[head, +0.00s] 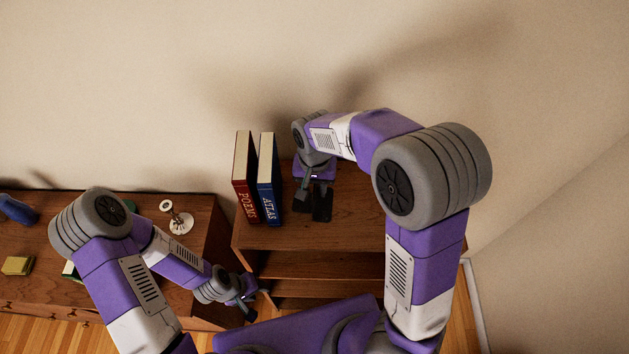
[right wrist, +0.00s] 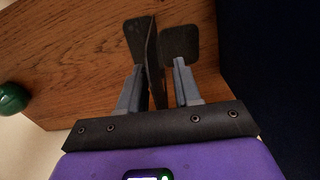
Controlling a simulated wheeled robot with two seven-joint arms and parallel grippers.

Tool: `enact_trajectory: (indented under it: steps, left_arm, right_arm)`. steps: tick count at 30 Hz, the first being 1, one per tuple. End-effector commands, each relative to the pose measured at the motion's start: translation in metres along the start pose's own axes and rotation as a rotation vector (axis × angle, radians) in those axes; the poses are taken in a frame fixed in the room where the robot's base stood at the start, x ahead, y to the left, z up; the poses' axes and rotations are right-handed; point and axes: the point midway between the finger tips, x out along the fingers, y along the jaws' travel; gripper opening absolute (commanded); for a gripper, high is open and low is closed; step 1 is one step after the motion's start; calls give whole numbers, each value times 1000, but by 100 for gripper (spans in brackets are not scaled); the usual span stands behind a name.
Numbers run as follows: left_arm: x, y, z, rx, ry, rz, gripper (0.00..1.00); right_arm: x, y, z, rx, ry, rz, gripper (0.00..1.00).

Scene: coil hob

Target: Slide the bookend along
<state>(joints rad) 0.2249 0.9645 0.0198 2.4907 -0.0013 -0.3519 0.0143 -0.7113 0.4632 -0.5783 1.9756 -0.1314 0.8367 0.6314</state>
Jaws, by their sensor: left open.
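A thin dark upright plate, which looks like the bookend (right wrist: 153,62), stands on the wooden shelf top in the right wrist view. My right gripper (right wrist: 158,75) has one finger on each side of it, with narrow gaps showing, so the jaws look open around it. In the head view my right gripper (head: 313,205) points down at the shelf top, right of the books and apart from them; it largely hides the bookend there. My left gripper (head: 245,305) is open and empty, low in front of the shelf unit's left side.
A red book marked POEMS (head: 244,177) and a blue book marked ATLAS (head: 268,178) stand upright on the shelf top (head: 351,222). A green rounded thing (right wrist: 12,98) shows in the wrist view. A lower cabinet at left carries a white candlestick (head: 179,221) and a yellow block (head: 18,265).

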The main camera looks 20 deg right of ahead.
Motion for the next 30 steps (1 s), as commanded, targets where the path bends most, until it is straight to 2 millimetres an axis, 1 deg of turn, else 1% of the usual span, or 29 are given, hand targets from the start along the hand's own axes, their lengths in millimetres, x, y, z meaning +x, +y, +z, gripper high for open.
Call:
enact_trajectory:
  steps: [6,8,12,13,23,30]
  left_arm:
    - [0,0,0,0,0,0,43]
    - [0,0,0,0,0,0,43]
    - [0,0,0,0,0,0,43]
    - [0,0,0,0,0,0,43]
    - [0,0,0,0,0,0,43]
    - [-1,0,0,0,0,0,43]
  right_arm:
    - [0,0,0,0,0,0,33]
    - [0,0,0,0,0,0,25]
    - [0,0,0,0,0,0,4]
    - [0,0,0,0,0,0,0]
    - [0,0,0,-1,0,-1,0]
    - [0,9,-6,-11,0,-1,0]
